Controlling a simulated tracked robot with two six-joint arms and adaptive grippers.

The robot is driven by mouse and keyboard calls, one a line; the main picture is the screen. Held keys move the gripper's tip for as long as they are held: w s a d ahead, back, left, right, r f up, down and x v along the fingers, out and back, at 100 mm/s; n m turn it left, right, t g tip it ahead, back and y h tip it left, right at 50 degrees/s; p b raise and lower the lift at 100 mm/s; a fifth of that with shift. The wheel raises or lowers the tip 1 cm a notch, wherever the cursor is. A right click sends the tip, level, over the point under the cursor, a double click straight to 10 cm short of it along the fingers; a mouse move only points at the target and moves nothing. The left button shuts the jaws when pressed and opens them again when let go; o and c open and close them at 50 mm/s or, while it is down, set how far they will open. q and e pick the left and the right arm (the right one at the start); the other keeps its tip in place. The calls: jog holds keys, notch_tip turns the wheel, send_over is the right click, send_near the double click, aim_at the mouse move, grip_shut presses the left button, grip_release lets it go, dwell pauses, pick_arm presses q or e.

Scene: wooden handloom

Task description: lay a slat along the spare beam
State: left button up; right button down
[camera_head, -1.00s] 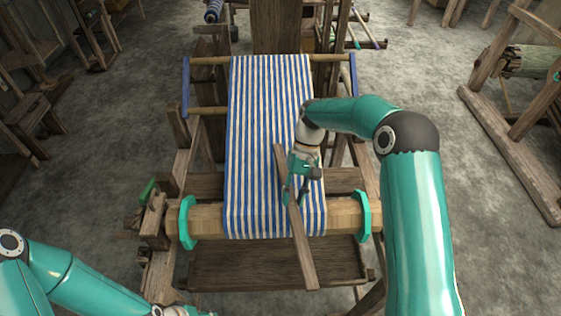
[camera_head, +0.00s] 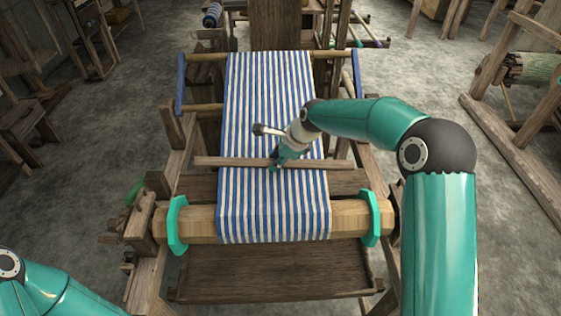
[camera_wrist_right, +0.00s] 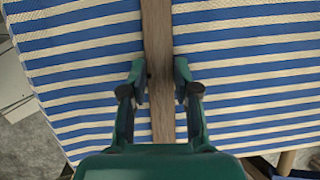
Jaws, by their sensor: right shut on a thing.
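A thin wooden slat (camera_head: 222,162) lies crosswise in the head view, roughly parallel to the front beam and over the blue-and-white striped cloth. My right gripper (camera_head: 277,163) is shut on it near its middle. In the right wrist view the slat (camera_wrist_right: 158,40) runs between the two fingers of the right gripper (camera_wrist_right: 161,85). Whether the slat touches the cloth is unclear. A round wooden beam (camera_head: 200,225) with teal end plates crosses the loom's front, with the cloth over it. I cannot tell whether this is the spare beam. My left gripper is out of view.
The striped cloth (camera_head: 265,100) stretches back over the loom. A flat board (camera_head: 270,272) sits below the front beam. At the right, a wooden stand holds a green-wrapped roll (camera_head: 535,70). The grey floor (camera_head: 85,190) to the left is mostly open.

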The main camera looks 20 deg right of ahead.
aim_at(273, 211)
jog(key=s+f+b, duration=0.1)
jog(key=s+b, duration=0.1)
jog(key=s+a+f+b, duration=0.1)
jog(key=s+b, duration=0.1)
jog(key=s, duration=0.1)
jog(key=s+a+f+b, duration=0.1)
jog(key=s+b, duration=0.1)
jog(key=b, duration=0.1)
jog(key=shift+s+a+f, duration=0.1)
jog(key=shift+s+f, duration=0.05)
jog(key=shift+s, duration=0.1)
jog(key=shift+s+a+f+b, duration=0.15)
jog(key=shift+s+b, duration=0.1)
jog(key=shift+s, duration=0.35)
jog(key=shift+s+a+f+b, duration=0.1)
jog(key=shift+s+a+b, duration=0.15)
jog(key=shift+s, duration=0.35)
jog(key=shift+s+a+f+b, duration=0.1)
jog(key=shift+s+b, duration=0.15)
jog(key=shift+s, duration=0.35)
jog(key=shift+s+a+f, duration=0.1)
jog(key=shift+s+f, duration=0.05)
jog(key=shift+s, duration=0.25)
jog(key=shift+s+a+f, duration=0.1)
jog(key=shift+s, duration=0.3)
jog(key=c, duration=0.8)
grip_release()
jog(key=shift+w, duration=0.1)
jog(key=shift+o, duration=0.2)
jog(key=shift+r, duration=0.1)
